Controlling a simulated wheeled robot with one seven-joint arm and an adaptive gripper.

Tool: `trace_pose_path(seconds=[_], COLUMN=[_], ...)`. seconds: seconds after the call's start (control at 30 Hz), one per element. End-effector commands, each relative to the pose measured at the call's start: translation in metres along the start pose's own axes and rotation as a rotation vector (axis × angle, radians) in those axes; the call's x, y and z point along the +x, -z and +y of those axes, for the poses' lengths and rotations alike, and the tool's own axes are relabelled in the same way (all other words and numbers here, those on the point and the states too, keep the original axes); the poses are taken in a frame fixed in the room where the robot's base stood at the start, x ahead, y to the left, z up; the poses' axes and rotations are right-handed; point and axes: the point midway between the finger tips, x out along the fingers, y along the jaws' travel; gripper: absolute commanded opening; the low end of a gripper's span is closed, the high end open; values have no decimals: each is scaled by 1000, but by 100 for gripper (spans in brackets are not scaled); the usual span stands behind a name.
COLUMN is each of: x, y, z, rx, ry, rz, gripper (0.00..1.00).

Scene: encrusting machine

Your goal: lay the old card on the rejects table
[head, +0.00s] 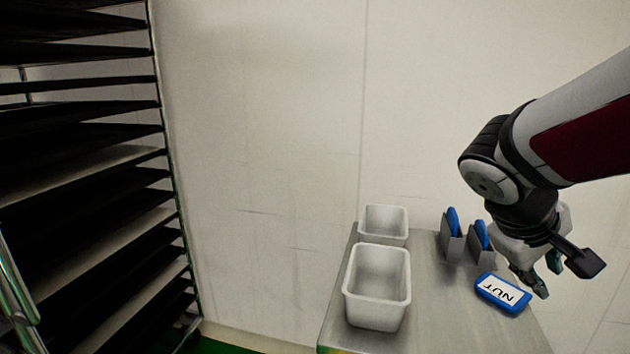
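A blue card with a white label reading "NUT" (503,294) lies flat on the steel table (433,322), near its right side. The label reads upside down from here. Two more blue cards stand upright in grey holders, a left one (453,221) and a right one (481,234); their faces are turned from view. The picture does not mark which card is the old one. My gripper (547,278) is just right of the NUT card, pointing down, with its fingers apart and nothing seen between them.
Two empty-looking white tubs, a near one (378,288) and a far one (384,222), stand on the table's left side. The table between the near tub and the NUT card is bare. A tall rack of dark trays (85,215) fills the left. A pale wall stands behind.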

Motion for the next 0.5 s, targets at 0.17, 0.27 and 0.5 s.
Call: trace_pose_path(seconds=[0.17,0.27,0.5], x=[-38,-54,-84], y=[-72,-101,-145], z=[-44,-72,-126], rx=[137,187,244], ry=[185,296,519], rz=[-48,-62,-67], gripper=[25,25,25])
